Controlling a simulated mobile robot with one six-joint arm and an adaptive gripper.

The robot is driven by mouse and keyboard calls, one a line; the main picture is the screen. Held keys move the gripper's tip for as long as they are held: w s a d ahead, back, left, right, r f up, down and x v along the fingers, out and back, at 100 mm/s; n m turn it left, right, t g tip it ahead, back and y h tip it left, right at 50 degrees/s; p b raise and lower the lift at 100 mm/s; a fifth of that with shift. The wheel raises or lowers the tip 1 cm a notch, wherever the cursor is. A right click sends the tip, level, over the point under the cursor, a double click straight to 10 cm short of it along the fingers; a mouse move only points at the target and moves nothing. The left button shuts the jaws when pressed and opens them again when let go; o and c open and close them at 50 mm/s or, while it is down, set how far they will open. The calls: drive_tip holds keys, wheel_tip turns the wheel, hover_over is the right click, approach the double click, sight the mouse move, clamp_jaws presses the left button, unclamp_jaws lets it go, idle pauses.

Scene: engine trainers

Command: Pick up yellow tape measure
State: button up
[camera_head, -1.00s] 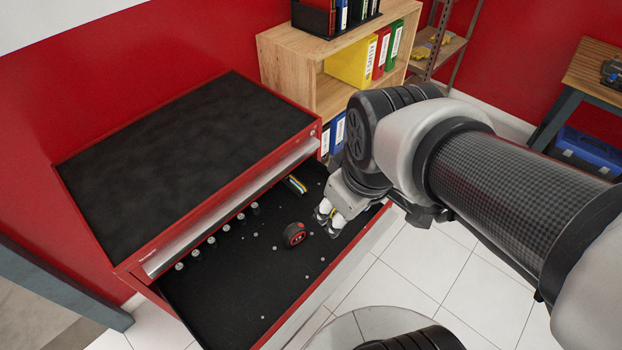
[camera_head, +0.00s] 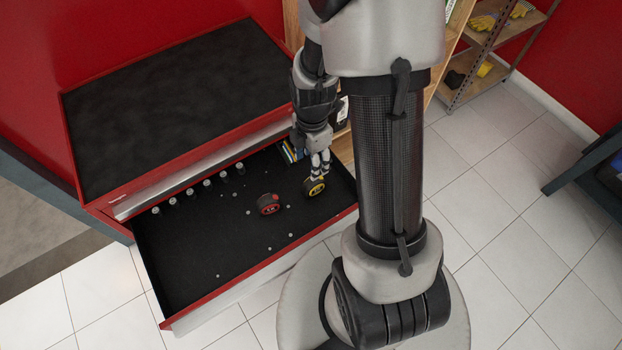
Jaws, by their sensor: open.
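The yellow tape measure (camera_head: 315,188), black with a yellow face, stands in the open drawer near its right end. My gripper (camera_head: 319,171) points down just above it, with the fingers open and their tips at its upper edge. I cannot tell whether they touch it. A red and black tape measure (camera_head: 268,204) stands to the left in the same drawer, apart from my gripper.
The open drawer (camera_head: 205,250) has a dark floor with small loose parts. Several sockets (camera_head: 206,183) stand along its back, and colored items (camera_head: 291,152) lie in the back right corner. The red cabinet (camera_head: 180,110) rises behind. A wooden shelf (camera_head: 456,40) stands right.

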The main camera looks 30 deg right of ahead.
sight(314, 182)
wheel_tip(314, 182, down, 8)
drive_tip(key=shift+r+b, duration=0.2)
drive_tip(key=shift+b, duration=0.95)
drive_tip(key=shift+w+d+f+b, duration=0.15)
drive_tip(key=shift+f+b, duration=0.25)
drive_tip(key=shift+f, duration=0.5)
drive_tip(key=shift+s+d+f+b, duration=0.15)
drive_tip(key=shift+f+b, duration=0.3)
drive_tip(key=shift+f, duration=0.5)
drive_tip(key=shift+w+d+f+b, duration=0.15)
drive_tip(key=shift+f+b, duration=0.25)
drive_tip(key=shift+f, duration=0.5)
drive_tip(key=shift+r, duration=0.1)
clamp_jaws()
